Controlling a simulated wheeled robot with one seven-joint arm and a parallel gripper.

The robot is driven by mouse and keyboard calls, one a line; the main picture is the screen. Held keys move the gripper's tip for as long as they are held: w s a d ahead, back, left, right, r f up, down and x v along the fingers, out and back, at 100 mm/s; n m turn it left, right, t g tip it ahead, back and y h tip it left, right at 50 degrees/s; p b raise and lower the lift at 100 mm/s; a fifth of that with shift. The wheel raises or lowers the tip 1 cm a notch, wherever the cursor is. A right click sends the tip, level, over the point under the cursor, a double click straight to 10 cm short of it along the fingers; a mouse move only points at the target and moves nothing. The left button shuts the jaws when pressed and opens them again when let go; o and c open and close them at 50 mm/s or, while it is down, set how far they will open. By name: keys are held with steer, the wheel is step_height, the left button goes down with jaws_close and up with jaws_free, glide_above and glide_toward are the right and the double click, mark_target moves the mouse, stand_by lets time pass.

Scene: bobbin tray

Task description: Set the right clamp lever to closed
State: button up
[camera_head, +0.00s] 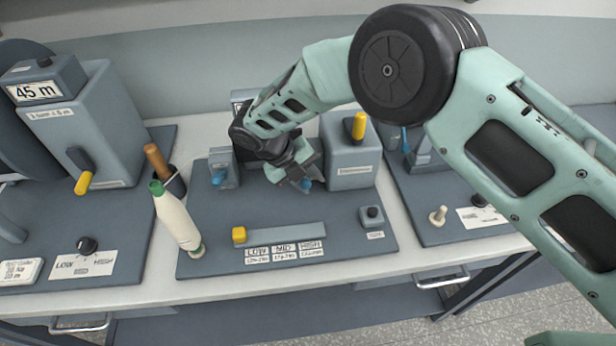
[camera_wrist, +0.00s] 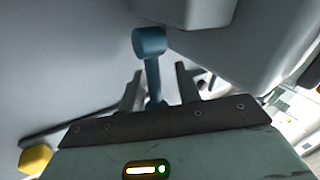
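The right clamp lever shows in the wrist view as a blue rod with a round blue knob (camera_wrist: 150,42). In the head view its blue knob (camera_head: 305,184) shows just at my gripper (camera_head: 299,176). In the wrist view, my gripper (camera_wrist: 159,70) is open, with one finger on each side of the lever's shaft and gaps visible between. The knob extends past the fingertips. The lever's base is hidden behind my gripper. The left clamp (camera_head: 223,168) stands to the left with its own blue knob.
A grey block with a yellow lever (camera_head: 358,126) stands right of my gripper. A yellow slider knob (camera_head: 239,234) and a small black button box (camera_head: 371,216) are at the panel's front. The panel's middle is clear.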

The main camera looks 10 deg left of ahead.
steer(key=shift+w+a+r, duration=0.1)
steer(key=shift+a+r+b, duration=0.3)
steer(key=shift+a+r, duration=0.05)
steer(key=shift+r, duration=0.05)
steer(key=b+v, duration=0.4)
steer(key=v, duration=1.2)
steer(key=shift+b, duration=0.4)
steer(key=shift+r, duration=0.2)
